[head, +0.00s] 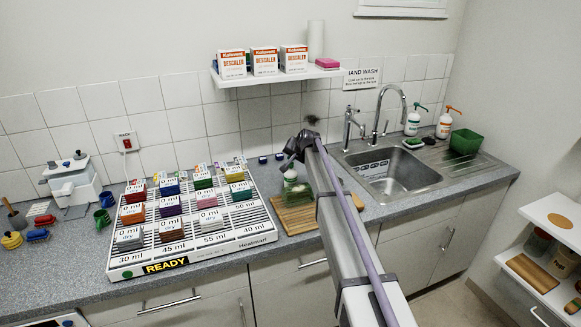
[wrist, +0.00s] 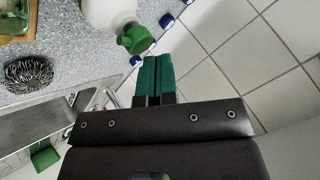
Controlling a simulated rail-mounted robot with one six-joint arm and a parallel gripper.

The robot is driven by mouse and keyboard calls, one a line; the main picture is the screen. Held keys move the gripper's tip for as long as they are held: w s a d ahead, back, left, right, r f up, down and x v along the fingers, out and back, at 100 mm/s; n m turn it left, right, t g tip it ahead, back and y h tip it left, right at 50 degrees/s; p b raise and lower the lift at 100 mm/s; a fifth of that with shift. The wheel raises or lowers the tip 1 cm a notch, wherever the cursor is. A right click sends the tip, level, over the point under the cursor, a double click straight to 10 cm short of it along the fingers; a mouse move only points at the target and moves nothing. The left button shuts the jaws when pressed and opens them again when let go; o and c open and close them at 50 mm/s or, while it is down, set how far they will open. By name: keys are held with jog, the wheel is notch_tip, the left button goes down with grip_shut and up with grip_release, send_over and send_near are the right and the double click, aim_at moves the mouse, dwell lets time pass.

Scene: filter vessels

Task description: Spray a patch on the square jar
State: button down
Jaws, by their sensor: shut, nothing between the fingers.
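A white spray bottle with a green trigger head (head: 290,176) stands on the counter behind my arm. Its white body (wrist: 108,12) and green head (wrist: 133,38) show at the top of the wrist view.
A rack of labelled blocks (head: 185,218) fills the counter on the left. A wire scourer (wrist: 28,75) lies near the sink. A shelf of boxes (head: 275,77) hangs above.

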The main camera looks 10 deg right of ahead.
aim_at(292, 163)
jog(key=shift+f+b, duration=0.45)
dwell(0.3)
jog(key=shift+r+p, duration=1.05)
jog(key=shift+p, duration=0.05)
notch_tip(292, 163, up, 6)
jog(key=p, duration=0.6)
dwell(1.8)
notch_tip(292, 163, down, 6)
jog(key=b, duration=0.6)
dwell(0.3)
dwell(1.8)
